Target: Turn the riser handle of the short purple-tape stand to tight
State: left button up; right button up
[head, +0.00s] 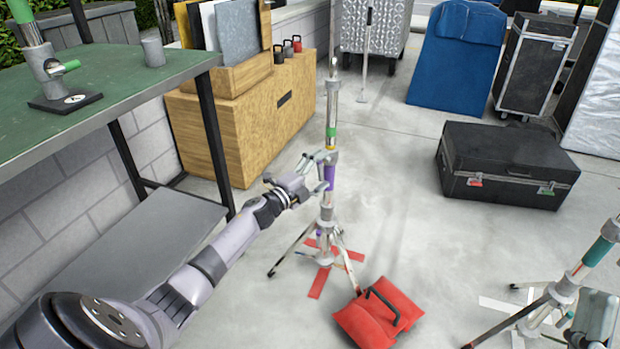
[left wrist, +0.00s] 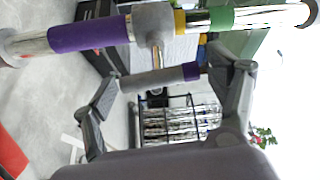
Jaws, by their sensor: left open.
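The short purple-tape stand (head: 329,178) stands upright on the concrete in the head view, with purple tape below a grey collar and green tape above. In the left wrist view its purple-taped tube (left wrist: 88,33) runs across the top, beside the grey collar (left wrist: 154,22). The riser handle (left wrist: 160,78), a grey bar with a purple end, sticks out from the collar on a short metal stem. My left gripper (head: 314,173) is at collar height, fingers open. In the wrist view the handle lies between the spread fingers; contact cannot be told.
A red sandbag (head: 378,315) lies by the stand's legs, over red floor tape. A green-topped workbench (head: 110,85) and a wooden cabinet (head: 250,125) are at left. Another stand with teal tape (head: 598,250) is at lower right. A black case (head: 508,160) sits beyond clear floor.

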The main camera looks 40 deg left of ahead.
pick_arm(q)
jog(key=s+a, duration=0.1)
jog(key=s, duration=1)
jog(key=shift+s+a+f, duration=0.2)
jog(key=shift+a+f, duration=0.15)
jog(key=shift+a, duration=0.05)
